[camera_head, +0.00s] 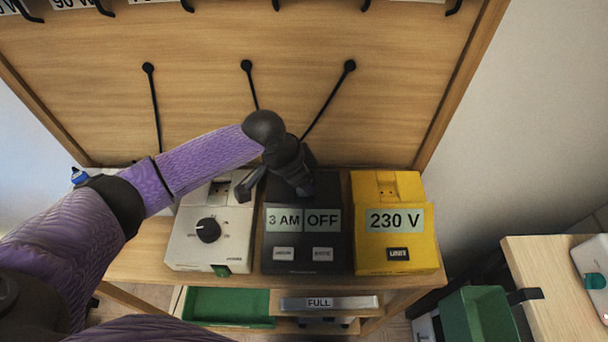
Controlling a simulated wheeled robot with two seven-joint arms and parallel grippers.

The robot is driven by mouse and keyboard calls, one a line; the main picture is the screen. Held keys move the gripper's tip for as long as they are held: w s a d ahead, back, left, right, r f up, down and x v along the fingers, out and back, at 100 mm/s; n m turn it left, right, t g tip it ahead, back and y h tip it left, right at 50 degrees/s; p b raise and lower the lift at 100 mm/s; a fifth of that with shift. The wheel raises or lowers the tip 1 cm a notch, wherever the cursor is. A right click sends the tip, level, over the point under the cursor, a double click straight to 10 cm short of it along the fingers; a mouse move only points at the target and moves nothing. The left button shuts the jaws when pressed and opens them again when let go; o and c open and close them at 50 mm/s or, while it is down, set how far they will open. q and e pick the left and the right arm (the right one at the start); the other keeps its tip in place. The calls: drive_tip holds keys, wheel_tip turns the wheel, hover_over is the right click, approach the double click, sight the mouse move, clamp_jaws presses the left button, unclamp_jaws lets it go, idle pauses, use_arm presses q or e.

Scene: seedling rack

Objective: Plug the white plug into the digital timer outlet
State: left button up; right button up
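The digital timer (291,256) is a black box on the wooden bench, between a white dial box and a yellow box. Its labels read "3 AM" and "OFF". My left gripper (280,188) is over the back of the timer, pointing down. The hand hides the timer's outlet area. One dark finger reaches left toward the white box's outlet; the other is hard to make out, so whether the gripper is open or shut is unclear. I cannot make out the white plug; it may be hidden under the hand. My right gripper is not in view.
The white dial box (187,247) and the yellow "230 V" box (413,258) flank the timer closely. A wooden back panel (205,120) with black cables stands behind. Below are a green tray (230,304) and a "FULL" label. A green bin (480,315) and side table (545,270) are at right.

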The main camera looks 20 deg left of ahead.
use_arm(q)
drive_tip(key=o, duration=0.4)
drive_tip(key=p+v, duration=0.2)
drive_tip(key=v, duration=0.8)
drive_tip(key=shift+p, duration=0.3)
